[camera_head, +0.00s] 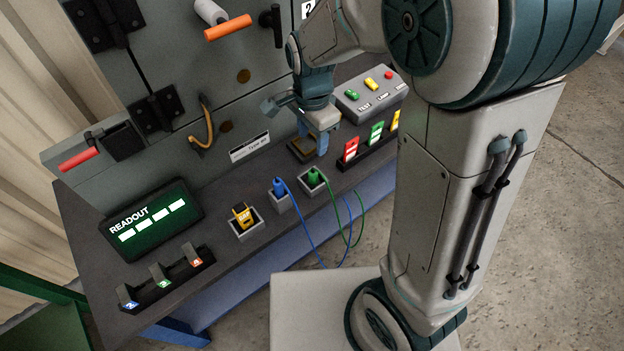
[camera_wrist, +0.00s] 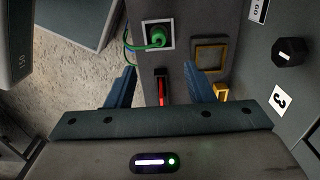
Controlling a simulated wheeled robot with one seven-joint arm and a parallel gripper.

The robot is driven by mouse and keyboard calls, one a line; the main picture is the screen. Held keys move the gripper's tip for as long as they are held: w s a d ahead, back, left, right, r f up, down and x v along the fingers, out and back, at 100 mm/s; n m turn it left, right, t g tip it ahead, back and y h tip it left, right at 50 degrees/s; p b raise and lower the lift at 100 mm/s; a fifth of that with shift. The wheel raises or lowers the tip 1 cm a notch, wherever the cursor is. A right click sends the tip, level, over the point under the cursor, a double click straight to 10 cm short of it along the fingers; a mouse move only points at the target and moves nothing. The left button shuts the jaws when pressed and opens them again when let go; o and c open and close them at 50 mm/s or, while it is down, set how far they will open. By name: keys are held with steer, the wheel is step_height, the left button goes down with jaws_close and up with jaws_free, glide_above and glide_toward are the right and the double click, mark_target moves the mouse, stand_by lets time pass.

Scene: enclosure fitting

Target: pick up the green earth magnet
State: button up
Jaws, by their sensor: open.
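Several green things show, and I cannot read which one is the earth magnet. A green upright tag (camera_head: 376,132) stands in a dark rack between a red tag (camera_head: 350,150) and a yellow tag (camera_head: 395,120). A green plug (camera_head: 312,178) with a green cable sits in a pale square socket, also in the wrist view (camera_wrist: 157,37). My gripper (camera_head: 313,148) is open and points down over the bench, left of the rack. In the wrist view, the red tag (camera_wrist: 162,92) shows between my open fingers (camera_wrist: 160,78); the green tag is hidden there.
A gold-framed square (camera_wrist: 210,55) lies beside the fingers. A blue plug (camera_head: 278,187), a yellow block (camera_head: 241,215) and a readout screen (camera_head: 150,218) are further left. A grey button box (camera_head: 365,97) stands behind the rack. The upright panel (camera_head: 190,75) closes the bench's back.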

mark_target(313, 172)
step_height(313, 172, down, 12)
steer(key=shift+d+f+b, duration=0.15)
steer(key=shift+b, duration=1.1)
steer(key=shift+s, duration=0.1)
jaws_close()
